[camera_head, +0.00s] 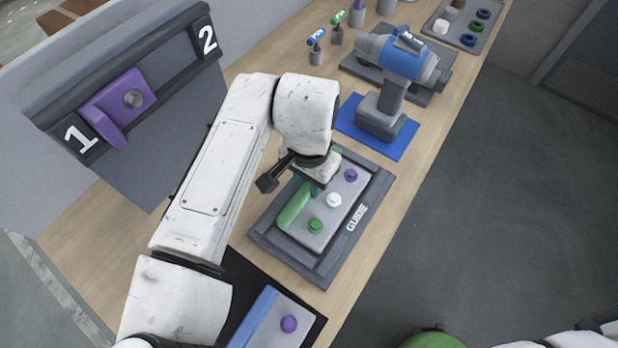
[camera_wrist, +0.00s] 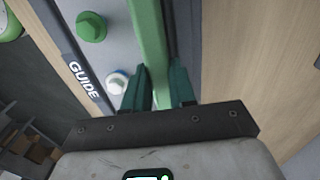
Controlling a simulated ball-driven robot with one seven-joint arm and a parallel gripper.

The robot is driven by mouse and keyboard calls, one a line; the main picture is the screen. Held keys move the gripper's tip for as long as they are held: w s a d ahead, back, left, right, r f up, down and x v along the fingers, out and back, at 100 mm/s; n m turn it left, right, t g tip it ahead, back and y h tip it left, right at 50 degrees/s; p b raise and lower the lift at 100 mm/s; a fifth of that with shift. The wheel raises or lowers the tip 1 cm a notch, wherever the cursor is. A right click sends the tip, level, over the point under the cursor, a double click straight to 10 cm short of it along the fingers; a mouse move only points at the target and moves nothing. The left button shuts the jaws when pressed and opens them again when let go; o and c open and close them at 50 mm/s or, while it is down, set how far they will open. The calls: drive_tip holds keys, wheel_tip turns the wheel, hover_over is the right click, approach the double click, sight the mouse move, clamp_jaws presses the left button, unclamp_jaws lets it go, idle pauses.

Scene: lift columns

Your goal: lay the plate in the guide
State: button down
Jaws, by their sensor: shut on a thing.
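The guide (camera_head: 350,243) is a dark grey frame on the wooden bench, marked "GUIDE"; the label side also shows in the wrist view (camera_wrist: 78,68). A light grey plate (camera_head: 318,238) lies within the guide's outline. It carries a green bar handle (camera_head: 294,207) and green, white and purple knobs. I cannot tell whether it rests fully on the guide's floor. My gripper (camera_head: 314,186) is over the plate, shut on the green handle. In the wrist view the teal fingers (camera_wrist: 160,90) stand on both sides of the handle (camera_wrist: 147,35). My arm hides the plate's far corner.
A second plate (camera_head: 268,332) with a blue handle and purple knob lies on a black mat at the near end. A blue-grey drill (camera_head: 392,72) stands on a blue mat (camera_head: 405,142) beyond the guide. A panel numbered 1 and 2 (camera_head: 150,150) rises at left.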

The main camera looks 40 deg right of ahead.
drive_tip(key=shift+c, duration=1.8)
unclamp_jaws()
drive_tip(key=shift+s+r+p, duration=0.1)
drive_tip(key=shift+r+p, duration=0.8)
drive_tip(key=shift+r, duration=0.1)
drive_tip(key=shift+r, duration=0.15)
drive_tip(key=shift+r+p, duration=2.15)
drive_tip(key=shift+r, duration=0.25)
